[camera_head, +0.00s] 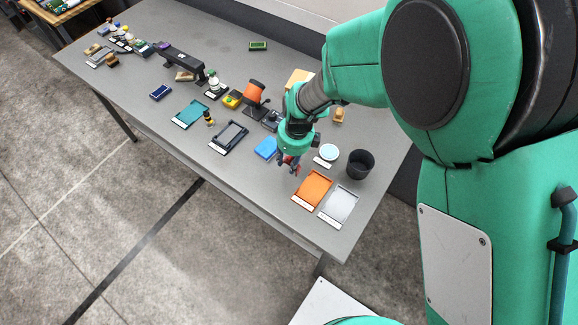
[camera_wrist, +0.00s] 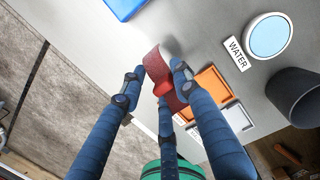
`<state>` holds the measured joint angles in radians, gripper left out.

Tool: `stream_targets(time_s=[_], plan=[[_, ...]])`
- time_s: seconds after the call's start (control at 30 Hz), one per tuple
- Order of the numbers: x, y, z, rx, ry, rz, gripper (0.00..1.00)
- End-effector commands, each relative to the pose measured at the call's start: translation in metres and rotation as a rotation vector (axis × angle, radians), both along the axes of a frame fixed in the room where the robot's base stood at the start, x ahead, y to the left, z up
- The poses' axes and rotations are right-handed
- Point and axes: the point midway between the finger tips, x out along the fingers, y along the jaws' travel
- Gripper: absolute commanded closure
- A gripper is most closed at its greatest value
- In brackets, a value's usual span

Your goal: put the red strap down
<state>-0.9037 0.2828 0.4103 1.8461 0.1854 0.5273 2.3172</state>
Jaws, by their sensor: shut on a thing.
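A red strap (camera_wrist: 154,62) is held between the fingers of my gripper (camera_wrist: 155,78), bent and folded in the wrist view. In the head view my gripper (camera_head: 289,162) is over the front part of the grey table, between a blue tray and an orange tray. A little of the red strap (camera_head: 296,167) shows there at the fingertips. The strap seems to be above the tabletop; the exact gap cannot be told.
The orange tray (camera_head: 313,188) and a pale grey tray (camera_head: 340,204) lie near the table's right end. A dark cup (camera_head: 360,164) and a round dish (camera_head: 329,152) labelled WATER stand behind them. The blue tray (camera_head: 266,148) is left of my gripper. Bare table (camera_head: 255,185) lies along the front edge.

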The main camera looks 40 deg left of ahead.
Motion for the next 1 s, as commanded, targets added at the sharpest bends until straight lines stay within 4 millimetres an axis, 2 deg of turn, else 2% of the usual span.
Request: stream_targets(time_s=[0.27,0.6,1.0], plan=[[0.000,0.000,-0.003,0.000,0.000,0.000,0.87],[0.000,0.000,-0.034,0.000,0.001,-0.001,0.87],[0.000,0.000,-0.036,0.000,0.000,-0.001,0.87]])
